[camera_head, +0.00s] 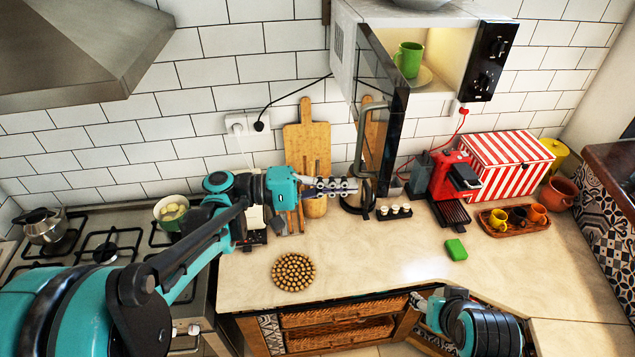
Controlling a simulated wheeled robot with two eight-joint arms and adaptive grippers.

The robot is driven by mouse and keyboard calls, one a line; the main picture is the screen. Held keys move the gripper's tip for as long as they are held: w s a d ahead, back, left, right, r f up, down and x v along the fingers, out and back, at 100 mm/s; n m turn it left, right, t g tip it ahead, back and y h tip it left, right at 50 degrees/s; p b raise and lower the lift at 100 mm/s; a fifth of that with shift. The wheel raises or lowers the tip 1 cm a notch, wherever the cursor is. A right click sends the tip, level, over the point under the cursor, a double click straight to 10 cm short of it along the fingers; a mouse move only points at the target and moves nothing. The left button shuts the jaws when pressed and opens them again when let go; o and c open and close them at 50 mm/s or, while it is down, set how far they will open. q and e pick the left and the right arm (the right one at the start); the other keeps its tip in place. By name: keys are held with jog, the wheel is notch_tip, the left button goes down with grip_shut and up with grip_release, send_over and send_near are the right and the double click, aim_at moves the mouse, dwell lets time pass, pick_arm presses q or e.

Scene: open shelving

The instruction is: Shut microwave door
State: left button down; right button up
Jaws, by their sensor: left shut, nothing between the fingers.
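The microwave (467,55) is mounted high on the wall, and its dark glass door (388,95) stands wide open toward me, hinged on the left. A curved handle (361,140) is on the door's free edge side. A green mug (408,59) stands on a plate inside the lit cavity. My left gripper (350,187) is shut and empty, below and to the left of the door's lower edge, apart from it as far as I can tell. My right gripper (418,301) is small and partly hidden at the lower right, in front of the counter; its fingers are unclear.
A kettle (357,199), a cutting board (305,140) and utensils stand behind my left gripper. A red coffee machine (452,180) and a striped box (512,160) are to the right. A range hood (85,50) hangs at upper left. The front counter middle is mostly clear.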

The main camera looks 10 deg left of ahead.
pick_arm(q)
jog(key=x, duration=0.2)
jog(key=shift+w+d, duration=0.15)
jog(key=shift+d, duration=0.25)
